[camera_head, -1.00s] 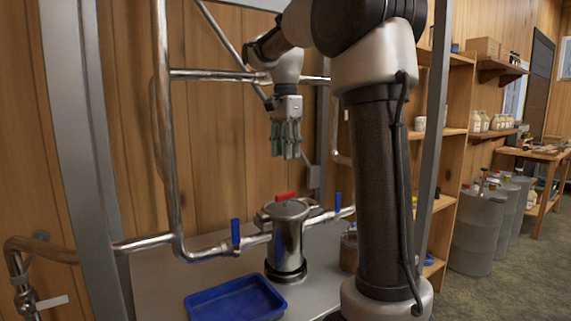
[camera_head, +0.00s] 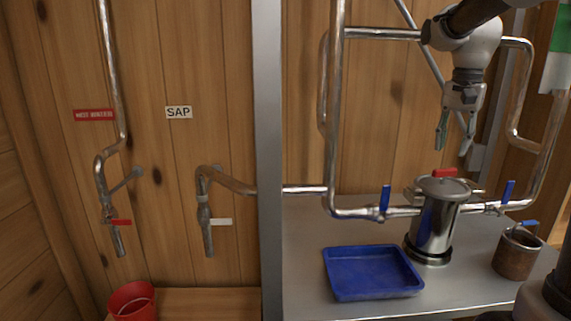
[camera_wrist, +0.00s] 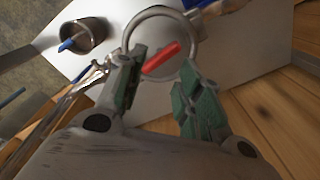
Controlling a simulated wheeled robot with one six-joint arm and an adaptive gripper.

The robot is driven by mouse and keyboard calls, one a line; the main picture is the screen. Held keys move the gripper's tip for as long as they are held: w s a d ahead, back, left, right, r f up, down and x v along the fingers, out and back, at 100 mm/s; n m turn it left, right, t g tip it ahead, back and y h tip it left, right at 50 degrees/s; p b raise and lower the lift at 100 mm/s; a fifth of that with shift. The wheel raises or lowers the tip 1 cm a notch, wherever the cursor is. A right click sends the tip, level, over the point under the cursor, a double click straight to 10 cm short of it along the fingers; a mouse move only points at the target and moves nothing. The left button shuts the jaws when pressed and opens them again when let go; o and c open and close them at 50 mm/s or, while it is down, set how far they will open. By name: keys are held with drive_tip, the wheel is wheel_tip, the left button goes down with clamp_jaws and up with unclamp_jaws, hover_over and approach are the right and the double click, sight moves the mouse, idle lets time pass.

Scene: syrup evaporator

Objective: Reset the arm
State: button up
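My gripper (camera_head: 455,135) hangs fingers-down above the steel filter canister (camera_head: 432,228) in the head view, clear of it. Its green-padded fingers are spread apart, with nothing between them that I can see. In the wrist view my gripper (camera_wrist: 160,95) shows open, with the canister's round rim and red handle (camera_wrist: 161,62) beyond the fingertips. My arm comes in from the upper right of the head view.
A blue tray (camera_head: 372,272) lies on the steel table left of the canister. A brown pot (camera_head: 517,254) stands at the right. Blue-handled valves (camera_head: 385,199) and steel pipes surround the canister. A metal post (camera_head: 268,160) stands left. A red bucket (camera_head: 132,301) is at lower left.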

drive_tip(key=s+a+f+n+t, duration=0.2)
drive_tip(key=s+f+n, duration=0.1)
drive_tip(key=s, duration=0.8)
drive_tip(key=s+a+f+n+t, duration=0.1)
drive_tip(key=s+a+f+n, duration=0.2)
drive_tip(key=s, duration=0.9)
drive_tip(key=f+n, duration=0.1)
drive_tip(key=n, duration=0.1)
drive_tip(key=shift+f+n+t, duration=0.15)
drive_tip(key=shift+n+t, duration=0.25)
